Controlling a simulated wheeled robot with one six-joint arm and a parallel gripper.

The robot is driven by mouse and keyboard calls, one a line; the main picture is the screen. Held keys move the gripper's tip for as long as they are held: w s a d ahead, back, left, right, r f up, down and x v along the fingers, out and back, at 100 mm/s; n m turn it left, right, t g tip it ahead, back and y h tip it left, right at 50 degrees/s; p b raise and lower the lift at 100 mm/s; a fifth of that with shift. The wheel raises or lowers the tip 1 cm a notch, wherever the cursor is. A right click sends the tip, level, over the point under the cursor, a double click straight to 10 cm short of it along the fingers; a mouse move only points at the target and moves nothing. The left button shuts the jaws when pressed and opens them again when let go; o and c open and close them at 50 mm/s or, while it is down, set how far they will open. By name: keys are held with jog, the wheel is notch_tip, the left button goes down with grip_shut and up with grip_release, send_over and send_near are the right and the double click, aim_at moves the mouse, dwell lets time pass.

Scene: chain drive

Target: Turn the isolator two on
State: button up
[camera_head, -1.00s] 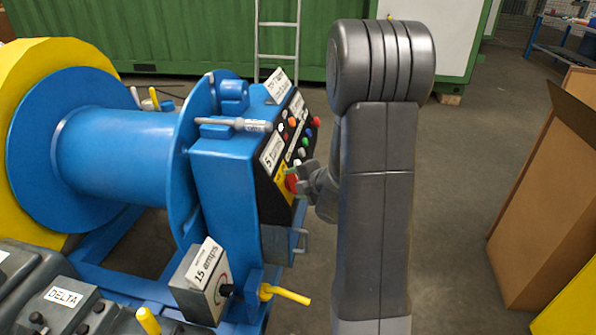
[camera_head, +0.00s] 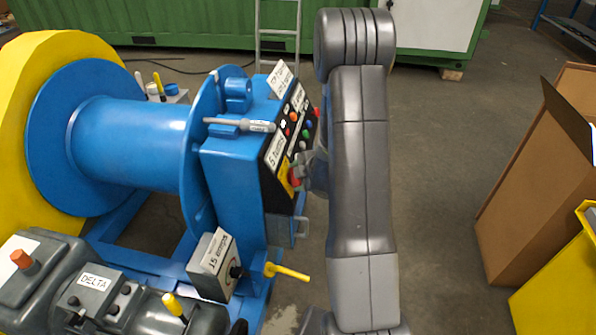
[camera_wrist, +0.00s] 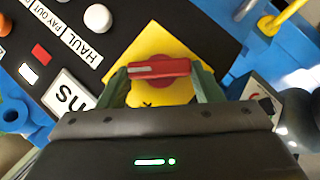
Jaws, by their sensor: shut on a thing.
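A red rotary isolator switch (camera_wrist: 160,70) on a yellow plate (camera_wrist: 205,41) sits on the black front panel of the blue winch box. My gripper (camera_wrist: 160,76) is shut on its red handle, one finger at each end. The handle lies nearly level across the wrist view and has a pale mark on it. In the head view the red switch (camera_head: 294,177) shows at the panel's lower part, with my gripper (camera_head: 304,172) against it, partly hidden by my arm. I cannot read which isolator number it is.
Coloured buttons (camera_head: 306,133) sit above on the same panel. Below are a grey amps box (camera_head: 214,265) and a yellow lever (camera_head: 288,271). A blue drum (camera_head: 130,150) stands left, a cardboard box (camera_head: 530,160) right. Floor between is clear.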

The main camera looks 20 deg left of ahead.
dwell(0.4)
jog(key=o, duration=1)
jog(key=p+v, duration=0.3)
jog(key=v, duration=1)
jog(key=shift+d+r+p, duration=0.25)
jog(key=shift+r+p, duration=0.1)
jog(key=b+x, duration=0.3)
jog(key=x, duration=1.1)
jog(key=shift+s+f+b, duration=0.1)
jog(key=shift+f+b, duration=0.05)
jog(key=shift+b, duration=0.2)
